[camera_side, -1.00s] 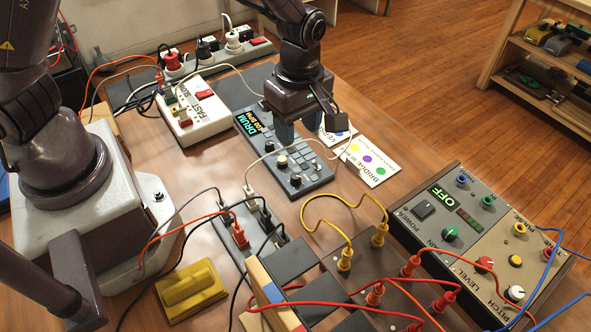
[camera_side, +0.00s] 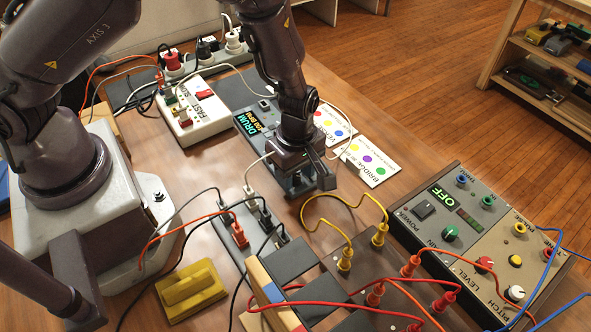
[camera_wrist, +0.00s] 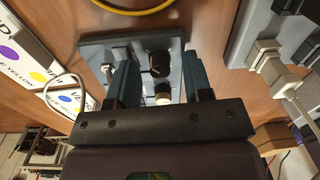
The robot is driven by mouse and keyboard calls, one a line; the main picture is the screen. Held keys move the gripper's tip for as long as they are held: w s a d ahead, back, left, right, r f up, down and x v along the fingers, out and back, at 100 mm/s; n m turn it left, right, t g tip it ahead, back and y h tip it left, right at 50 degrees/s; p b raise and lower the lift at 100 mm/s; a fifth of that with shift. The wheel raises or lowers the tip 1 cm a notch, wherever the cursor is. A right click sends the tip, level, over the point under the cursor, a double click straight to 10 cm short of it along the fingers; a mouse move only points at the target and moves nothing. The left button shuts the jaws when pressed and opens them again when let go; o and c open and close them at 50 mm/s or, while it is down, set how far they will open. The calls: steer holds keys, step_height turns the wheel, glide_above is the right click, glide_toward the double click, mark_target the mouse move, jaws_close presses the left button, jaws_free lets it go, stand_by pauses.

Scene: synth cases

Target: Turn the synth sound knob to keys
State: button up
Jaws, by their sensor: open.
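The synth is a dark blue-grey box (camera_side: 245,118) whose lit display reads DRUM in the side view. My gripper (camera_side: 298,185) is low over its near end and hides its knobs there. In the wrist view my gripper (camera_wrist: 160,65) is open, its two teal fingers on either side of a black knob (camera_wrist: 158,60) and a pale-topped knob (camera_wrist: 162,92) on the synth face (camera_wrist: 100,52). A gap shows between the fingers and the knobs. Neither knob's label can be read.
Printed cards (camera_side: 367,162) with coloured dots lie right of the synth. A white box marked FAST and SLOW (camera_side: 205,115) stands left. A power strip (camera_side: 232,228), cables and a yellow cable (camera_side: 328,195) lie close to the near end. A grey OFF panel (camera_side: 425,230) stands right.

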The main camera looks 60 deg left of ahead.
jaws_close()
steer(key=shift+m, duration=0.4)
steer(key=m, duration=0.3)
steer(key=shift+m, duration=0.4)
steer(key=m, duration=0.4)
steer(key=shift+m, duration=0.3)
steer(key=m, duration=0.4)
steer(key=shift+d, duration=0.1)
steer(key=shift+m, duration=2.2)
